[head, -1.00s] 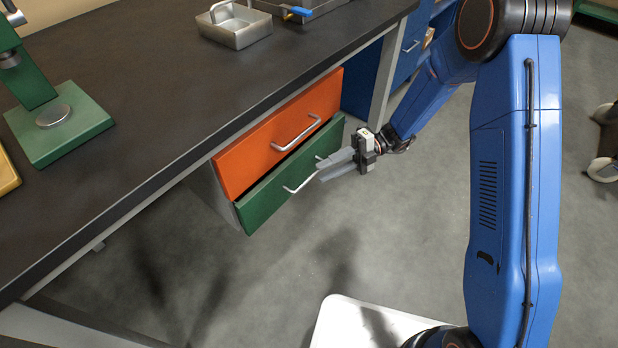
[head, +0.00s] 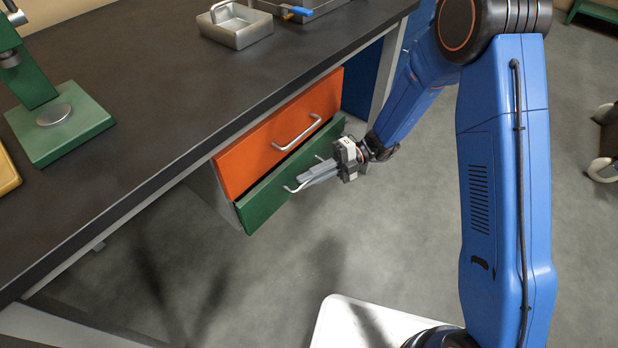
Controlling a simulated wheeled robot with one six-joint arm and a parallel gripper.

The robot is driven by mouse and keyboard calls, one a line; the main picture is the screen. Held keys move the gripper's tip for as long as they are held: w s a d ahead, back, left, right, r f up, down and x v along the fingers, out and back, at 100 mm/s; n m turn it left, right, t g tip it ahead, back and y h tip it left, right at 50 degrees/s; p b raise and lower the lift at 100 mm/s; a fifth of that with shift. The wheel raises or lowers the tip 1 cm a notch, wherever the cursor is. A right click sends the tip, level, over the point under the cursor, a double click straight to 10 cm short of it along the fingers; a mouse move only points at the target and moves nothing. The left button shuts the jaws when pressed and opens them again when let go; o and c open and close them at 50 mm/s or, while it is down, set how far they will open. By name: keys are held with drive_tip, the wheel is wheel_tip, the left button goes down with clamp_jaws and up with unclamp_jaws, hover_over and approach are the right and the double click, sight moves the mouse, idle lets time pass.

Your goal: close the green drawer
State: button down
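The green drawer (head: 262,202) sits under the bench, directly below an orange drawer (head: 258,150). It stands out slightly, with a dark gap along its top edge. Its metal bar handle (head: 291,188) is partly hidden by my gripper. My gripper (head: 304,178) is in front of the green drawer, with its grey fingers pointing left at the handle. Whether the fingers touch the handle or drawer front, and how far apart they are, I cannot tell.
The dark bench top (head: 150,110) overhangs the drawers. A metal tray (head: 236,30) and a green press-like tool (head: 58,130) stand on it. A bench leg (head: 385,75) is right of the drawers. The grey floor in front of the drawers is clear.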

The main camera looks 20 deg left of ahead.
drive_tip(key=shift+w+a, duration=0.3)
drive_tip(key=shift+a, duration=0.3)
drive_tip(key=shift+w+a, duration=0.25)
drive_tip(key=shift+a, duration=0.35)
drive_tip(key=c, duration=1.8)
unclamp_jaws()
drive_tip(key=shift+c, duration=0.2)
drive_tip(key=v, duration=1.7)
drive_tip(key=shift+w, duration=0.2)
drive_tip(key=shift+f, duration=0.1)
